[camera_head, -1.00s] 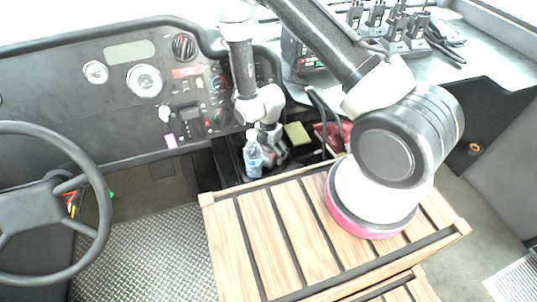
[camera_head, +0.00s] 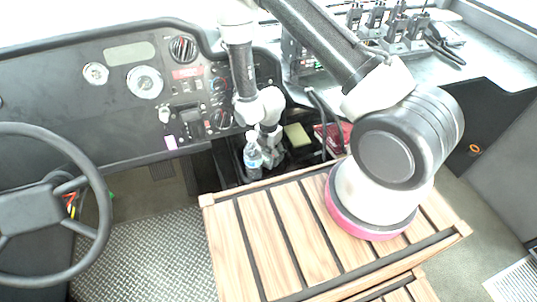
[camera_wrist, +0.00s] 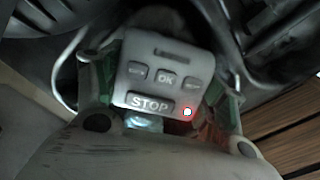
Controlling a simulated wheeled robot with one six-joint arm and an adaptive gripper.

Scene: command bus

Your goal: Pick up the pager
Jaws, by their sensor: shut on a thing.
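The pager (camera_wrist: 165,75) is a light grey block with an OK button, a STOP button, smaller side buttons and a lit red light. It fills the space between the two fingers of my gripper (camera_wrist: 160,112) in the wrist view, with greenish pads at its left and right sides. My gripper is shut on it. In the head view my gripper (camera_head: 270,155) points down into the dark space below the dashboard, behind the slatted wooden top. I cannot make out the pager clearly there.
A clear bottle (camera_head: 252,156) stands close to the left of my gripper. A yellow-green item (camera_head: 297,135) and a red item (camera_head: 333,135) lie to the right. The dashboard (camera_head: 60,110) is behind, the slatted wooden top (camera_head: 258,238) in front. Several radios (camera_head: 395,25) stand on the shelf.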

